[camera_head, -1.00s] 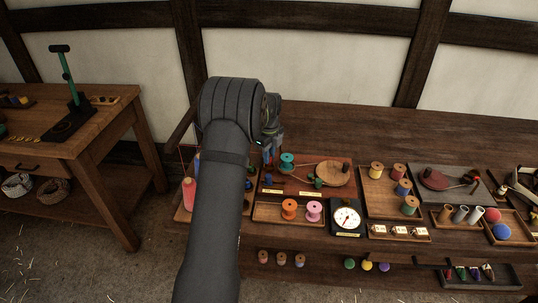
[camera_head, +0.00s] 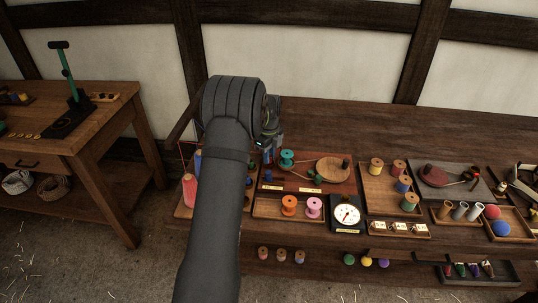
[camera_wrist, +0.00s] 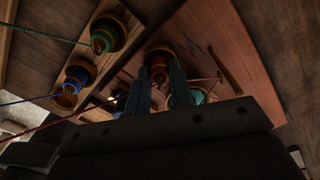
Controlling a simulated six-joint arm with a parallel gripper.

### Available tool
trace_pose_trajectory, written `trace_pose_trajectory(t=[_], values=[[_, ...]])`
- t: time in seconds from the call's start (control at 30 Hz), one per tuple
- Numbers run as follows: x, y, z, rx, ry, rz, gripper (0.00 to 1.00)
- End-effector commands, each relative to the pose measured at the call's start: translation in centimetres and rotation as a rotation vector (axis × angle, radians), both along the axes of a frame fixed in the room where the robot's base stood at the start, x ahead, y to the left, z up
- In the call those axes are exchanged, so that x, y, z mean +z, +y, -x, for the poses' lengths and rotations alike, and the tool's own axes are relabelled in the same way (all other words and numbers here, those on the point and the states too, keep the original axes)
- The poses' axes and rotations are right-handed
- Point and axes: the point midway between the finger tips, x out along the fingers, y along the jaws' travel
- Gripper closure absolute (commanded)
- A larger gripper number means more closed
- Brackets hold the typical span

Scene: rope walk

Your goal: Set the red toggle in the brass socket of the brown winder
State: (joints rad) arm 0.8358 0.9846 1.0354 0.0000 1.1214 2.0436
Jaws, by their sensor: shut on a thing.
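My gripper (camera_wrist: 159,75) is closed in the wrist view, with a dark reddish piece between or just behind its fingers. It appears to be the red toggle, but shadow and the fingers hide its shape. A thin red cord (camera_wrist: 60,122) runs from the lower left toward the fingers. In the head view my gripper (camera_head: 268,153) is low at the left end of the reddish-brown winder board (camera_head: 330,187). That board carries a teal spool (camera_head: 287,158) and a round tan wooden disc (camera_head: 332,169). I cannot make out the brass socket.
In front of the board are a tray with orange (camera_head: 289,205) and pink spools and a white dial (camera_head: 347,215). A tray of several spools (camera_head: 376,168) lies to the right. The bench behind is clear.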

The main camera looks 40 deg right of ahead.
Motion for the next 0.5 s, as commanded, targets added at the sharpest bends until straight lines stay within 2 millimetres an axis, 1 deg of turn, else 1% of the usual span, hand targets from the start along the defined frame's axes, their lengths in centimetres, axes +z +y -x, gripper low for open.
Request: trace_pose_trajectory(t=[0.17,0.2,0.27,0.3,0.33,0.5], values=[[-0.08,0.01,0.00,0.000,0.000,0.000,0.92],[-0.07,0.01,0.00,0.000,0.000,0.000,0.76],[-0.07,0.01,0.00,0.000,0.000,0.000,0.64],[-0.07,0.01,0.00,0.000,0.000,0.000,0.56],[-0.07,0.00,0.00,0.000,0.000,0.000,0.54],[-0.07,0.00,0.01,0.000,0.000,0.000,0.54]])
